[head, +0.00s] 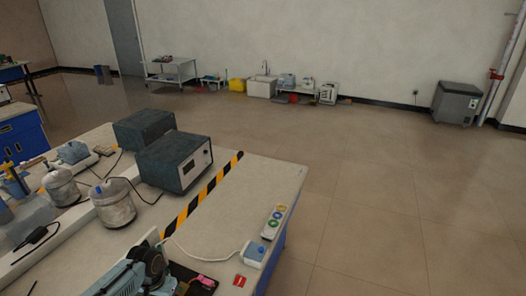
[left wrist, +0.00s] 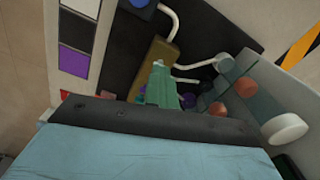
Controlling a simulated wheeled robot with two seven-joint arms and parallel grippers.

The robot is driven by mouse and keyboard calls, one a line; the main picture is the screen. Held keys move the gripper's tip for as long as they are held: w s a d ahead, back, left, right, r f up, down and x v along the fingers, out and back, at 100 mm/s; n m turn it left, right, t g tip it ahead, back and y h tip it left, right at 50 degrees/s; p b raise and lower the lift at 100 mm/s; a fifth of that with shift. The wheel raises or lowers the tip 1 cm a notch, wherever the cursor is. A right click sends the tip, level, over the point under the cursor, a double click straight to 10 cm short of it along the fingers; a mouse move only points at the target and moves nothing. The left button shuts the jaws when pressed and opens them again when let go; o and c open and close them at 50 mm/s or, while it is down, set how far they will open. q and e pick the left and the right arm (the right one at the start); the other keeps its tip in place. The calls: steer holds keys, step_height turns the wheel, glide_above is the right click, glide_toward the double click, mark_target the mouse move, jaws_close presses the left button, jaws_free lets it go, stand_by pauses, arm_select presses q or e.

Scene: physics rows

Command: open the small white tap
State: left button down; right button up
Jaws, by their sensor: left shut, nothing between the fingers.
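A small white round tap handle (left wrist: 285,128) shows at the right of the left wrist view, on a grey bracket-like part beside a dark board (left wrist: 115,50). I cannot tell from its face whether it is open. In the head view my left arm reaches over the near table's front edge, and the tap cannot be made out there. My right gripper is not in view.
Close to the white handle are reddish round knobs (left wrist: 245,87), a blue-grey knob (left wrist: 223,62) and pale bent pipes.

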arm_select(q)
steer(key=c, duration=2.1)
jaws_free()
steer(key=shift+o, duration=0.8)
step_height(320, 180, up, 7)
